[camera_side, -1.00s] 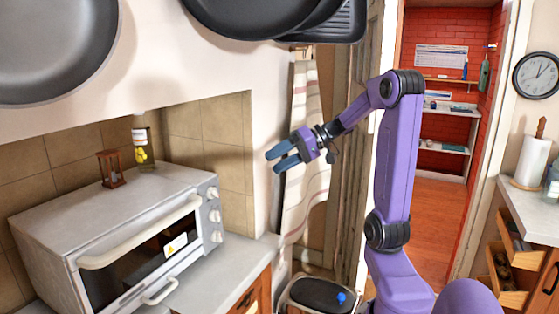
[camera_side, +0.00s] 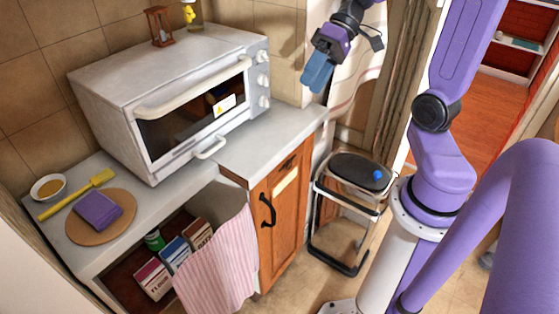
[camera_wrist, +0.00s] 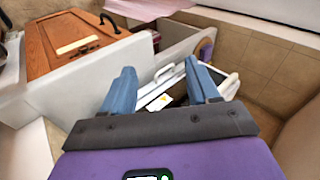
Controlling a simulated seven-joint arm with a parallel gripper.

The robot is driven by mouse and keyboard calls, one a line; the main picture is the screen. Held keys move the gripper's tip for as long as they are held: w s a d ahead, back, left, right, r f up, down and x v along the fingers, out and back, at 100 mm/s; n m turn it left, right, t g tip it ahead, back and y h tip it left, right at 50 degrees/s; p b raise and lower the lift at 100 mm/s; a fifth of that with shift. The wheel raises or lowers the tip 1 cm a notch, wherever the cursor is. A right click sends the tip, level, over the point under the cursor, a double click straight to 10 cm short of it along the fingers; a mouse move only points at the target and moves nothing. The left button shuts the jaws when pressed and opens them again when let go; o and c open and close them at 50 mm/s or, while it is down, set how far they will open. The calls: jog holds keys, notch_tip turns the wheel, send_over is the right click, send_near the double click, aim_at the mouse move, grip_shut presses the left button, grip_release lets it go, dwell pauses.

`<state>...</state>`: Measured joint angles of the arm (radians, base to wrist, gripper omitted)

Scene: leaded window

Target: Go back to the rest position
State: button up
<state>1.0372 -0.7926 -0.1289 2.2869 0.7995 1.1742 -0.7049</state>
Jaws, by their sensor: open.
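My gripper (camera_side: 315,82) hangs in the air near the top of the side view, to the right of the white toaster oven (camera_side: 160,72). Its blue fingers point down in front of the wall corner and the striped cloth (camera_side: 352,95). In the wrist view my gripper (camera_wrist: 160,67) shows two blue fingers spread apart with nothing held between them. The oven's warning label (camera_wrist: 159,102) shows beyond and between the fingers. My upper arm links run out of the top of the side view.
A black-topped stool or bin (camera_side: 358,168) with a blue item stands below. A wooden cabinet door (camera_side: 280,215), a pink striped towel (camera_side: 222,265), a purple block (camera_side: 97,210) on a round board, a yellow utensil (camera_side: 78,193) and a small bowl (camera_side: 48,188) are at the counter.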

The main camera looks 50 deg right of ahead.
jog(key=s+a+f+n+h, duration=0.3)
jog(key=s+a+n, duration=0.1)
jog(key=s+n, duration=0.2)
jog(key=s+a+f+n+g+h, duration=0.1)
jog(key=s+a+f+n+h, duration=0.2)
jog(key=s, duration=0.6)
jog(key=shift+a+f+n+h, duration=0.25)
jog(key=shift+a+n+h, duration=0.55)
jog(key=shift+a+n, duration=0.55)
jog(key=shift+d, duration=0.1)
